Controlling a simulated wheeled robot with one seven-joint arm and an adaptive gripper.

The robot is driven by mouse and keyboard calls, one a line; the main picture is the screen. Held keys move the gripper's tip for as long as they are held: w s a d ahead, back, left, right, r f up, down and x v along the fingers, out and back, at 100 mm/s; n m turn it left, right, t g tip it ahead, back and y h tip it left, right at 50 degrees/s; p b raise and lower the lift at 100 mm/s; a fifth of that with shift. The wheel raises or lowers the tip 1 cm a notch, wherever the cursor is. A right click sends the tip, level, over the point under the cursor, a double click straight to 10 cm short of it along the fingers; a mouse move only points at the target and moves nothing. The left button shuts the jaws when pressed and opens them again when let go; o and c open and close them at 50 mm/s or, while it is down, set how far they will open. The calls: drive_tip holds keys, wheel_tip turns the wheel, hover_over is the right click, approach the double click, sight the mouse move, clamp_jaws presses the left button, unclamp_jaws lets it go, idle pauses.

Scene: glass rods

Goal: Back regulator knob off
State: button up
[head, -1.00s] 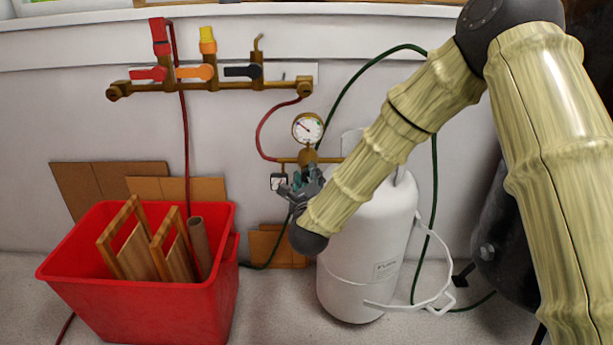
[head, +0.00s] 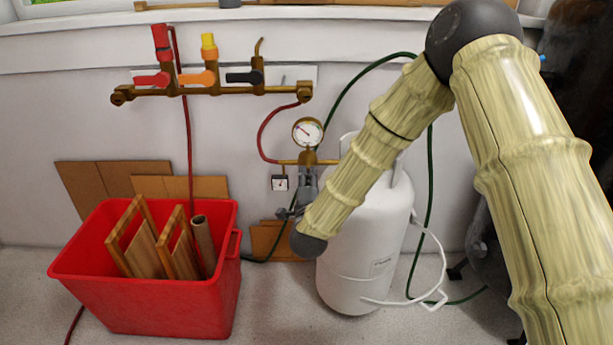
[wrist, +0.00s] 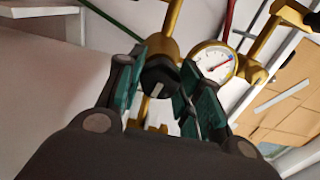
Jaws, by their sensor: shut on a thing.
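The regulator is a brass fitting with a round white-faced gauge (head: 307,132) above it, on the hose line beside the white gas cylinder (head: 345,260). The gauge also shows in the wrist view (wrist: 214,64). The dark regulator knob (wrist: 158,82) with a pale mark sits between the green finger pads in the wrist view. My gripper (wrist: 161,77) is shut on it. In the head view my gripper (head: 308,182) is just below the gauge and hides the knob.
A red crate (head: 150,292) with wooden frames stands at the left. A brass manifold (head: 215,88) with red, orange and black valve handles is on the wall above. A red hose (head: 264,135) and a green hose (head: 345,85) run close to the regulator.

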drive_tip(key=shift+n+p, duration=0.5)
drive_tip(key=shift+n, duration=0.6)
drive_tip(key=o, duration=1)
drive_tip(key=shift+o, duration=0.2)
drive_tip(key=s, duration=1.2)
